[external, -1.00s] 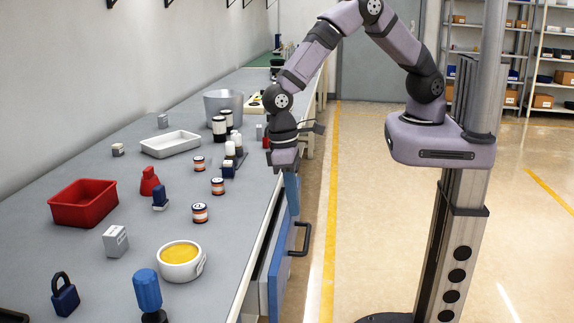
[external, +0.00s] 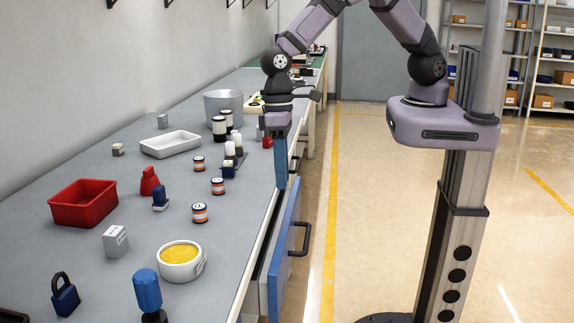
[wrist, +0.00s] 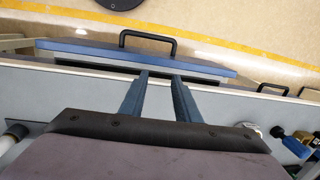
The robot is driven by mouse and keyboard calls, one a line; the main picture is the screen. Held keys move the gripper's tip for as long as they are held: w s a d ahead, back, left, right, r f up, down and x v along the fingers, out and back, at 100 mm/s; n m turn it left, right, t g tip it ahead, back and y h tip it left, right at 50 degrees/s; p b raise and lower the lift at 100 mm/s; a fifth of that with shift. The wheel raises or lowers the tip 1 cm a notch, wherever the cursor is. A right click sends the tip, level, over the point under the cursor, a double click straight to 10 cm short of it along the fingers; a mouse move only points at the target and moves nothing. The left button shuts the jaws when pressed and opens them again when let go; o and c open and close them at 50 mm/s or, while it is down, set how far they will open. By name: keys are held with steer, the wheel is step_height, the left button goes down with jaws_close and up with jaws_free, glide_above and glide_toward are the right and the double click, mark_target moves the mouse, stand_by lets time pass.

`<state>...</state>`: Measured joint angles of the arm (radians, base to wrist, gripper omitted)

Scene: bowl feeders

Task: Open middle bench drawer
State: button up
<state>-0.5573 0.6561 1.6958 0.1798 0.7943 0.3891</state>
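The drawer that I take for the middle bench drawer (external: 284,250) has a blue front and a black bar handle (external: 302,241). It stands part way out from the bench edge. In the wrist view its blue front (wrist: 100,48) and handle (wrist: 148,37) lie beyond my fingertips, with a dark gap between front and bench. My gripper (external: 284,185) points down at the bench edge, above and behind the handle. In the wrist view the gripper (wrist: 160,76) has its two blue fingers apart with nothing between them. The drawer's inside is mostly hidden.
Another black handle (wrist: 272,88) shows to the right in the wrist view. The grey bench top (external: 120,220) carries a red bin (external: 84,204), a white tray (external: 170,144), a yellow-filled bowl (external: 180,262), a blue-topped bottle (external: 147,290) and several small cans. The floor beside the drawer is clear.

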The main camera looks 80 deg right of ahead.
steer(key=s+a+f+n+b, duration=0.4)
steer(key=s+a+f+b, duration=0.3)
steer(key=a+f+b, duration=0.6)
steer(key=n+t+h+b, duration=0.3)
steer(key=n+h+b, duration=0.4)
steer(key=n, duration=0.6)
glide_toward(307, 240)
steer(key=shift+d+r+y, duration=0.25)
steer(key=shift+d+y, duration=0.35)
steer(key=shift+f, duration=0.1)
steer(key=shift+b+x, duration=0.45)
steer(key=shift+x, duration=3.15)
steer(key=shift+c, duration=0.5)
jaws_close()
